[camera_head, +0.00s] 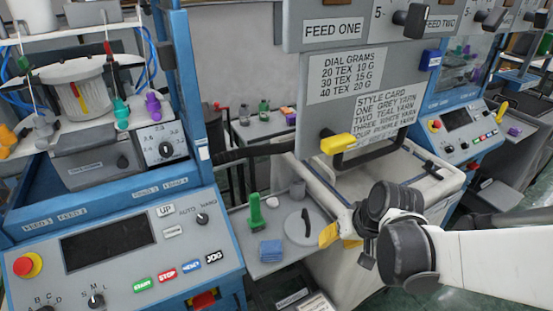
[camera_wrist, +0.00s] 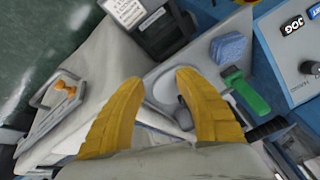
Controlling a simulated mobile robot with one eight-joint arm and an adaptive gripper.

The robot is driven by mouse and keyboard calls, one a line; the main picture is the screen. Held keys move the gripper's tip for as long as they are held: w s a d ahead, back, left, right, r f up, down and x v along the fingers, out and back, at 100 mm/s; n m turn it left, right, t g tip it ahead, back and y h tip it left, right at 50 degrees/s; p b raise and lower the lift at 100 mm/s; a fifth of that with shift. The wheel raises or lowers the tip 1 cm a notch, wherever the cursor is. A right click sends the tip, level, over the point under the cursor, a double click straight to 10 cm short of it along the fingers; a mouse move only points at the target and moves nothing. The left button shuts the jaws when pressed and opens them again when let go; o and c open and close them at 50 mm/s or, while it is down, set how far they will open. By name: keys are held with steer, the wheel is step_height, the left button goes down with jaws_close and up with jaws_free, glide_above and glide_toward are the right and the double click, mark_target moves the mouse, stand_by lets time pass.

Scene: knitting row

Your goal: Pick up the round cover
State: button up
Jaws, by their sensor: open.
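The round cover (camera_head: 295,228) is a flat pale-grey disc with a dark upright handle, lying on a small grey shelf in the head view. In the wrist view the cover (camera_wrist: 163,90) shows between and behind the yellow fingers, partly hidden by the right one. My gripper (camera_head: 338,237) is just right of the cover in the head view. In the wrist view my gripper (camera_wrist: 157,78) has its fingers spread apart with nothing held between them.
A control panel (camera_head: 125,250) stands left. A pale machine body (camera_head: 345,260) is close on the right.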

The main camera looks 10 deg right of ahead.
mark_target(309, 221)
steer(key=w+a, duration=0.1)
steer(key=w, duration=0.2)
steer(key=w+a+b, duration=0.1)
steer(key=w, duration=0.2)
steer(key=w+a, duration=0.1)
steer(key=w, duration=0.2)
steer(key=shift+a+b, duration=0.25)
steer(key=shift+b, duration=0.1)
steer(key=b+x, duration=0.2)
steer(key=x, duration=0.3)
steer(key=shift+d+f, duration=0.1)
jaws_close()
